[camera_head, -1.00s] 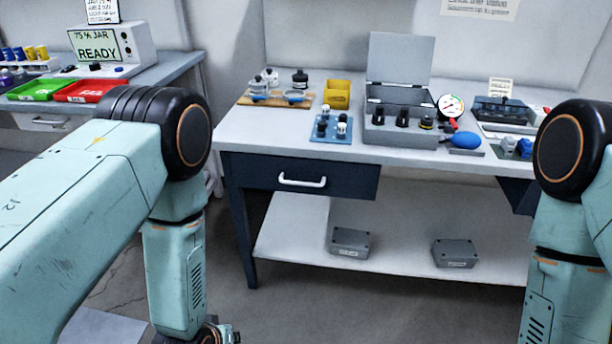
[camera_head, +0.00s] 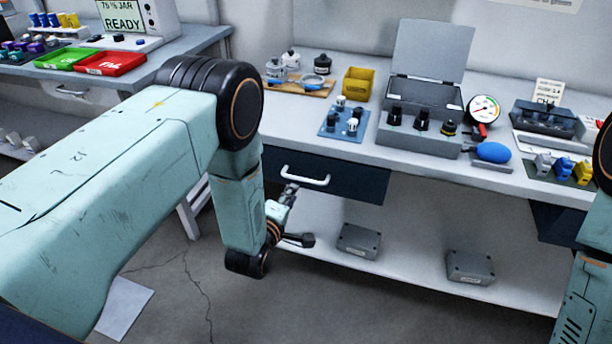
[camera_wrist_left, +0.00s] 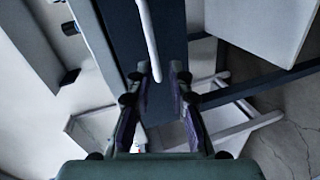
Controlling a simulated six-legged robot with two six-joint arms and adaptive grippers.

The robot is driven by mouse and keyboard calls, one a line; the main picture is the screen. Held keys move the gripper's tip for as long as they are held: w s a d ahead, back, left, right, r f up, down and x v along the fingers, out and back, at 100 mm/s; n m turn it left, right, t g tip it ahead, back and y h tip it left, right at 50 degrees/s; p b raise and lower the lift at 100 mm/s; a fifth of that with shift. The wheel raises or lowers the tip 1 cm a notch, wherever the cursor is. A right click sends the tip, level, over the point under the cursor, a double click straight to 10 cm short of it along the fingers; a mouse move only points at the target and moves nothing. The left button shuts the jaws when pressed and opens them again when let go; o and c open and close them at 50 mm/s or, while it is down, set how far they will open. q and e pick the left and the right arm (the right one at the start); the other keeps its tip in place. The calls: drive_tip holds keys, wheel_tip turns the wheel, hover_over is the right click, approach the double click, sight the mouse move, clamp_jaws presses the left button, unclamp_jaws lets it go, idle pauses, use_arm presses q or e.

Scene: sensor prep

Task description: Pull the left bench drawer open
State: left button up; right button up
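The left bench drawer (camera_head: 350,180) has a dark blue front and a white bar handle (camera_head: 305,175). It looks closed under the white bench top. My left gripper (camera_head: 290,192) is just in front of the drawer, near the left end of the handle, partly hidden by my forearm. My right gripper is not in view; only part of that arm shows at the right edge.
The bench top (camera_head: 290,120) holds a grey open case (camera_head: 420,140), a yellow bin (camera_head: 358,84), a blue mat and a gauge (camera_head: 484,110). Two grey boxes stand on the lower shelf (camera_head: 410,270). Another bench with red and green trays is at left.

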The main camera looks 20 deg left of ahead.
sight(301, 180)
use_arm(q)
drive_tip(key=shift+n, duration=0.9)
drive_tip(key=x, duration=0.2)
drive_tip(key=b+x, duration=0.1)
drive_tip(key=x, duration=0.2)
drive_tip(key=r+b+x, duration=0.1)
drive_tip(key=x, duration=0.1)
drive_tip(key=shift+w+f, duration=0.1)
drive_tip(key=shift+w, duration=0.4)
drive_tip(key=shift+d, duration=0.1)
drive_tip(key=shift+d, duration=0.1)
drive_tip(key=shift+c, duration=0.2)
clamp_jaws()
